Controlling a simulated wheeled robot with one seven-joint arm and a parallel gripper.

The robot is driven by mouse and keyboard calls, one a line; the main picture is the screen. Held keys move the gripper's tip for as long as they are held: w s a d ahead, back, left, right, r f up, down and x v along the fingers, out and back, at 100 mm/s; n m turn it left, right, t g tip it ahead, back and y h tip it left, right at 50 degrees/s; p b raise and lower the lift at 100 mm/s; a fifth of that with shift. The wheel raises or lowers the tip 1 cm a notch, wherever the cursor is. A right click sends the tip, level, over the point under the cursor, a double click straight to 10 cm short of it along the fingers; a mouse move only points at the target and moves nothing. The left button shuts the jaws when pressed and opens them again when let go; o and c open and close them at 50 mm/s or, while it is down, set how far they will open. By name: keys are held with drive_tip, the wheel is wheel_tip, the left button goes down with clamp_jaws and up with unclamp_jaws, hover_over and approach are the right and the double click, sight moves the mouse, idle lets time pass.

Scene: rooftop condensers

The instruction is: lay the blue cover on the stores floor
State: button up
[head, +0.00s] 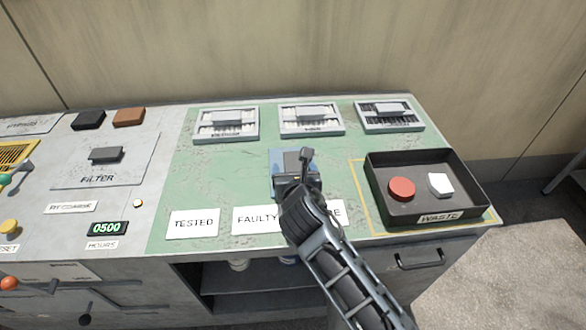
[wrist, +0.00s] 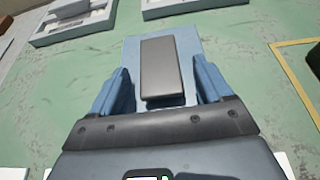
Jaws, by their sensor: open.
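The blue cover (head: 278,160) lies flat on the green bench top (head: 175,190), mostly behind my gripper in the head view. In the wrist view the cover (wrist: 131,54) is a pale blue plate with a raised grey block handle (wrist: 161,68) on it. My gripper (wrist: 160,78) is open, with one blue finger on each side of the handle and a gap on both sides. In the head view my gripper (head: 297,168) is over the cover. An open, dark compartment under the bench has a floor (head: 245,303), partly hidden by my arm.
White-framed vented panels (head: 312,118) line the back of the green area. A black waste tray (head: 425,217) holds a red disc and a white piece at right. White labels (head: 193,222) lie along the front. Small jars (head: 238,265) show in the compartment.

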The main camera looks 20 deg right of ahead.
sight(295, 155)
drive_tip(key=shift+w+d+f, duration=0.1)
drive_tip(key=shift+w, duration=0.1)
drive_tip(key=shift+c, duration=0.4)
drive_tip(key=c, duration=1.2)
drive_tip(key=shift+d+r+p, duration=0.1)
drive_tip(key=shift+r+p, duration=0.5)
drive_tip(key=shift+r, duration=1.85)
drive_tip(key=s+d+r+p, duration=0.1)
drive_tip(key=s+d+r, duration=0.4)
drive_tip(key=d, duration=0.5)
drive_tip(key=shift+s+r+p, duration=0.3)
drive_tip(key=shift+r, duration=0.3)
